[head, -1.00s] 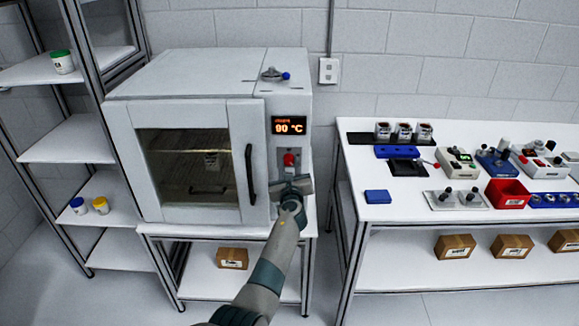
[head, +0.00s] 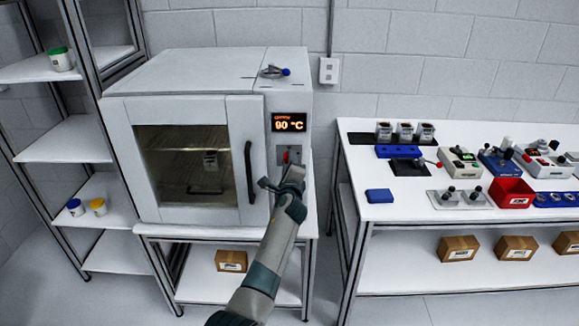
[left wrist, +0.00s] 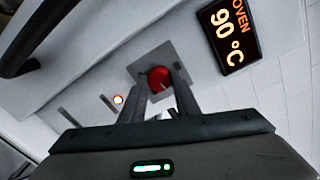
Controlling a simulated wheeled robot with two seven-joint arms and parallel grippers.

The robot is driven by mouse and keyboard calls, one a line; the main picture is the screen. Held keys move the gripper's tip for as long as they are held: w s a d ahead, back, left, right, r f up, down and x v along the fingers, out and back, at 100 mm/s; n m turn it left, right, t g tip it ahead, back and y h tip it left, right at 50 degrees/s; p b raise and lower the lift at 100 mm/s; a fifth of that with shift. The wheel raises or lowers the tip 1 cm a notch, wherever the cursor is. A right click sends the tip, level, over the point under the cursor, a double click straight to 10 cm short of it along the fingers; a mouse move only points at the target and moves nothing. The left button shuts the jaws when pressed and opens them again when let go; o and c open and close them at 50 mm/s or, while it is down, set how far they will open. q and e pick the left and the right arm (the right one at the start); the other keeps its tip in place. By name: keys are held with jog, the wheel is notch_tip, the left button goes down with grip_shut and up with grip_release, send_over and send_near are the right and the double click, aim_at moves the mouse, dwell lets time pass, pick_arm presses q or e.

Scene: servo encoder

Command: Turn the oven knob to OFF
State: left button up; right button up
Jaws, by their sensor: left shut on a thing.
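The white oven (head: 180,75) stands on a table at the left, its door closed. Its display (head: 289,122) reads 90 °C, also in the left wrist view (left wrist: 228,33). The red knob (head: 288,157) sits on a grey plate below the display. In the left wrist view the knob (left wrist: 160,79) lies between the fingertips of my left gripper (left wrist: 160,88), which is shut on it. In the head view my left gripper (head: 285,177) is rolled and partly covers the knob and its plate. My right gripper is not in view. The knob's markings cannot be read.
The dark door handle (head: 250,172) is just left of my left gripper. A small lit indicator (left wrist: 118,99) is near the knob. The right-hand table (head: 400,213) holds several devices and a red bin (head: 510,193). A shelf (head: 65,140) stands at the left.

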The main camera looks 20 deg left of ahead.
pick_arm(q)
jog(key=n+h+b, duration=0.1)
jog(key=n+b, duration=0.5)
jog(key=n, duration=0.9)
jog(key=shift+a, duration=0.15)
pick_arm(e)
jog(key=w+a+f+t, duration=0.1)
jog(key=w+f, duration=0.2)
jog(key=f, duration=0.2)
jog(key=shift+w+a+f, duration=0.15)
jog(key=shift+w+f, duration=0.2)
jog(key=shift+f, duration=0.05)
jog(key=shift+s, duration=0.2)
pick_arm(q)
jog(key=o, duration=1)
jog(key=shift+o, duration=0.2)
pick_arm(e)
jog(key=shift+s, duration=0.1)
